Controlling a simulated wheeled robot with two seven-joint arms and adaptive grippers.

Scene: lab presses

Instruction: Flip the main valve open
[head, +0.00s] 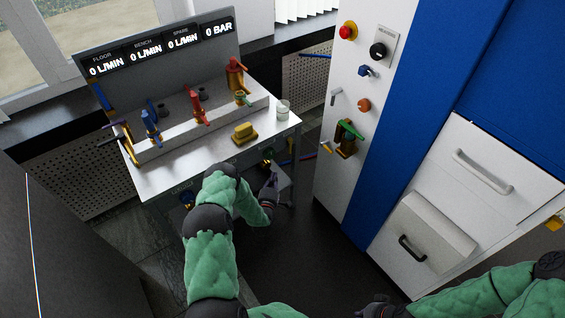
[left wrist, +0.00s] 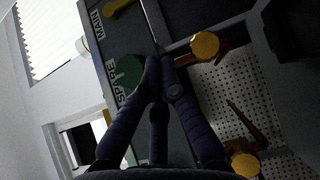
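The MAIN label (left wrist: 97,19) is on a dark panel in the left wrist view, with a yellow handle (left wrist: 118,9) beside it at the top edge, partly cut off. Below it are the SPARE label (left wrist: 120,80) and a round green knob (left wrist: 128,72). My left gripper (head: 273,180) is low at the bench's front right edge in the head view. In the wrist view my left fingers (left wrist: 161,64) are drawn together at the tips, beside the green knob, with nothing visible between them. My right gripper (head: 376,306) is at the bottom edge, its fingers unclear.
The steel bench (head: 180,172) carries small coloured valves, a yellow block (head: 244,133) and a glass (head: 283,109). Its displays (head: 160,48) read zero. A white-and-blue cabinet (head: 390,120) with valves stands right. Yellow knobs (left wrist: 205,45) and pipes lie right of my left fingers.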

